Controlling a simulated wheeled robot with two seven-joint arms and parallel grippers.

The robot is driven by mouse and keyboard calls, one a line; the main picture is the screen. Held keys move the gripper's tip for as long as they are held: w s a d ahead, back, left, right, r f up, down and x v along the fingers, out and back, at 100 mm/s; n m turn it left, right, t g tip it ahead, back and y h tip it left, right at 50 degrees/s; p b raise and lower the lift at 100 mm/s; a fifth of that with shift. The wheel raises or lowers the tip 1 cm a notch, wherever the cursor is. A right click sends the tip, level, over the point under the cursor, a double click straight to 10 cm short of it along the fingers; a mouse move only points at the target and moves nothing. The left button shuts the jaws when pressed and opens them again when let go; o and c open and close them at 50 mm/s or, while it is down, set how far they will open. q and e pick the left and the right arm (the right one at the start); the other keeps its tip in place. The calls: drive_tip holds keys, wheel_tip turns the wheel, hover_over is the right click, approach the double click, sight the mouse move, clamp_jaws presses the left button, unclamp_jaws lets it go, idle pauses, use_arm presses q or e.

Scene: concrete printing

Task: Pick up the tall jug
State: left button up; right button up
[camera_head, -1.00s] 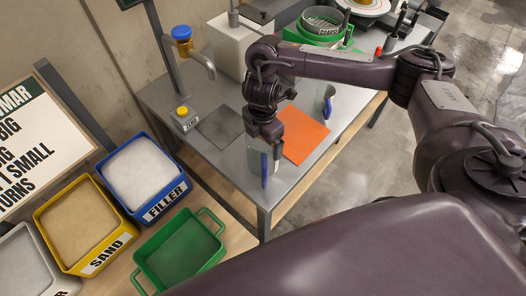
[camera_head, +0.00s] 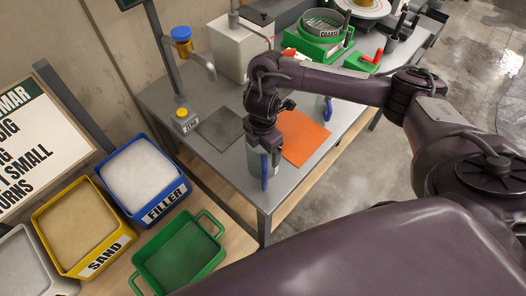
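A grey jug with a blue handle (camera_head: 254,168) stands near the front corner of the steel table. My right gripper (camera_head: 268,152) points down at this jug's top, with a finger beside the handle. The gripper's lower part overlaps the jug's rim, and I cannot tell whether its fingers are closed on it. A second jug with a blue handle (camera_head: 328,108) stands farther back to the right, its upper part hidden behind my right arm. My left gripper is not in view.
An orange mat (camera_head: 306,139) and a dark plate (camera_head: 219,128) lie on the table (camera_head: 190,88). Blue filler (camera_head: 180,207), yellow sand (camera_head: 105,256) and empty green (camera_head: 207,262) bins sit at the lower left.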

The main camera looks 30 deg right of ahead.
drive_tip(key=shift+r, duration=0.1)
wheel_tip(320, 180, up, 20)
drive_tip(key=p, duration=0.4)
drive_tip(key=shift+p, duration=0.3)
drive_tip(key=a+f+m+b, duration=0.1)
drive_tip(key=f+m+b, duration=0.1)
drive_tip(key=m, duration=0.3)
drive_tip(key=f+m+b, duration=0.2)
drive_tip(key=m+b, duration=0.2)
drive_tip(key=m, duration=0.1)
drive_tip(key=a+f+m+b, duration=0.1)
drive_tip(key=f+m+b, duration=0.2)
drive_tip(key=m+b, duration=0.1)
drive_tip(key=shift+w+a+m, duration=0.25)
drive_tip(key=shift+a+m, duration=0.1)
drive_tip(key=shift+m, duration=0.35)
drive_tip(key=m+b, duration=0.1)
drive_tip(key=m, duration=0.1)
drive_tip(key=f+m+b, duration=0.1)
drive_tip(key=shift+a+f+m, duration=0.2)
drive_tip(key=shift+a+m, duration=0.1)
drive_tip(key=shift+m, duration=0.1)
drive_tip(key=shift+a+f+m, duration=0.1)
drive_tip(key=shift+m, duration=0.6)
